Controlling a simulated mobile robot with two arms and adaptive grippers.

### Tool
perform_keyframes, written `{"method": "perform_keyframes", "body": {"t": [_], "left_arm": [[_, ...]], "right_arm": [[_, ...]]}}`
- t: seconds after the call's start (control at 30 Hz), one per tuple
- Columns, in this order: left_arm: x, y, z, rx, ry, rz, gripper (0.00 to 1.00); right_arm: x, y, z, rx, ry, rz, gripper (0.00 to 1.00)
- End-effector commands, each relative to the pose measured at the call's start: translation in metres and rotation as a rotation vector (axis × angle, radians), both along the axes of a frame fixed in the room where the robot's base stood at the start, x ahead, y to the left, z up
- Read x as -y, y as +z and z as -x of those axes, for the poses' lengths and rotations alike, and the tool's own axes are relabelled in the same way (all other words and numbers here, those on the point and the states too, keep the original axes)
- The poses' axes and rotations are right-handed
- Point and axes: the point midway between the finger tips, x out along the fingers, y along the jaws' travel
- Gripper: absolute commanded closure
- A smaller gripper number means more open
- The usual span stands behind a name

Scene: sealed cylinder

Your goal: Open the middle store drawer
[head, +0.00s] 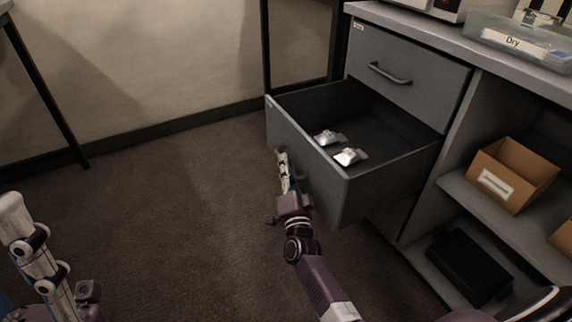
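The middle drawer (308,168) of the grey cabinet is pulled well out. Two small silvery-white items (350,156) lie on its floor near the front. My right gripper (284,170) is at the outer face of this drawer's front, where the handle would be. The handle is mostly hidden behind the gripper, and I cannot tell whether the fingers are closed on it. My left arm shows at the lower left, but its fingertips are not clearly in view.
The top drawer with its handle (390,74) is shut. Open shelves on the right hold a cardboard box (512,172) and a dark case (468,266). A clear bin labelled Dry (514,42) stands on the counter. The carpet (180,215) left of the drawer is free.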

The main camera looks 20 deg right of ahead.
Motion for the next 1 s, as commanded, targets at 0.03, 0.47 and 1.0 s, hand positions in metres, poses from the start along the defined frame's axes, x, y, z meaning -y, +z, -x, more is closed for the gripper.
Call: {"method": "perform_keyframes", "body": {"t": [0.03, 0.47, 1.0], "left_arm": [[0.000, 0.000, 0.000, 0.000, 0.000, 0.000, 0.60], [0.000, 0.000, 0.000, -0.001, 0.000, 0.000, 0.60], [0.000, 0.000, 0.000, -0.001, 0.000, 0.000, 0.60]], "right_arm": [[-0.002, -0.002, 0.004, -0.002, 0.001, 0.000, 0.84], [-0.021, -0.020, 0.082, -0.004, 0.001, 0.000, 0.84], [-0.029, -0.025, 0.112, -0.001, 0.000, 0.000, 0.84]]}}
